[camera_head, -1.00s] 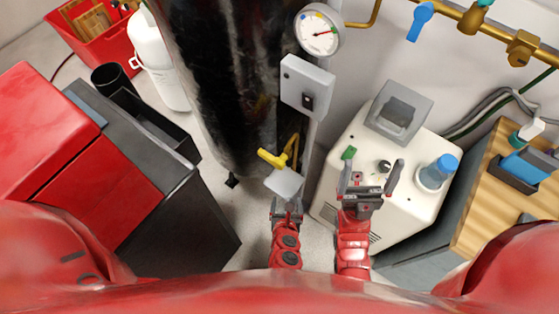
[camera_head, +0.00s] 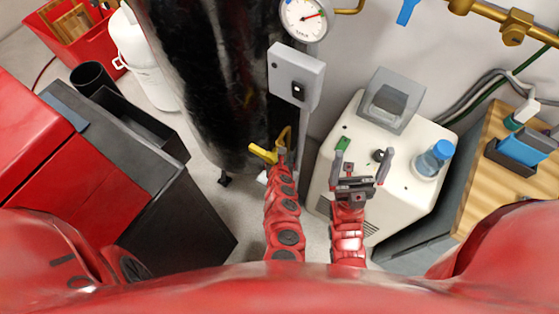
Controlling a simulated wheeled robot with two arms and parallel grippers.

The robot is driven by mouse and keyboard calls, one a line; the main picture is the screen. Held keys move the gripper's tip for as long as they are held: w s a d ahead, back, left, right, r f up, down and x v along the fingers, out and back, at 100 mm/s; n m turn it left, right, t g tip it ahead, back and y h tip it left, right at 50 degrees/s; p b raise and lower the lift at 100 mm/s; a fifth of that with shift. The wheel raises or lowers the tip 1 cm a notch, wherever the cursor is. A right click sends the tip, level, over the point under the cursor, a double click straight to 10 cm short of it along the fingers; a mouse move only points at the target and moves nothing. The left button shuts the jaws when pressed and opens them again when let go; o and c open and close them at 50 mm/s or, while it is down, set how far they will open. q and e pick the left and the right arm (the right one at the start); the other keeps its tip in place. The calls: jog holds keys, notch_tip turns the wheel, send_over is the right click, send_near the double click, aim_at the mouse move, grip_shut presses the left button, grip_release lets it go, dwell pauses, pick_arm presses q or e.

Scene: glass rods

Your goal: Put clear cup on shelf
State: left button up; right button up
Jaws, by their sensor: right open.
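A clear container with a blue lid (camera_head: 428,164) stands upright on the right side of the white machine (camera_head: 400,205); no other clear cup shows plainly. My right gripper (camera_head: 362,166) is open and empty, above the machine's front part and left of the container, apart from it. My left arm reaches forward beside the machine, below the yellow handle. Its gripper (camera_head: 279,160) is seen end-on, and its jaws cannot be made out. A small pale piece (camera_head: 262,177) shows at its left edge, mostly hidden; I cannot tell whether it is held. I cannot identify a shelf.
A black tank (camera_head: 205,80) with a yellow handle (camera_head: 264,153) and gauge (camera_head: 305,18) stands ahead. A grey switch box (camera_head: 296,78) is beside it. A red and black cabinet (camera_head: 110,160) is at left. A wooden counter (camera_head: 490,170) with a blue item (camera_head: 525,147) is at right.

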pick_arm(q)
notch_tip(320, 180, down, 3)
jog(key=shift+f+b, duration=0.15)
jog(key=shift+b, duration=0.5)
jog(key=shift+f, duration=0.15)
jog(key=o, duration=1.1)
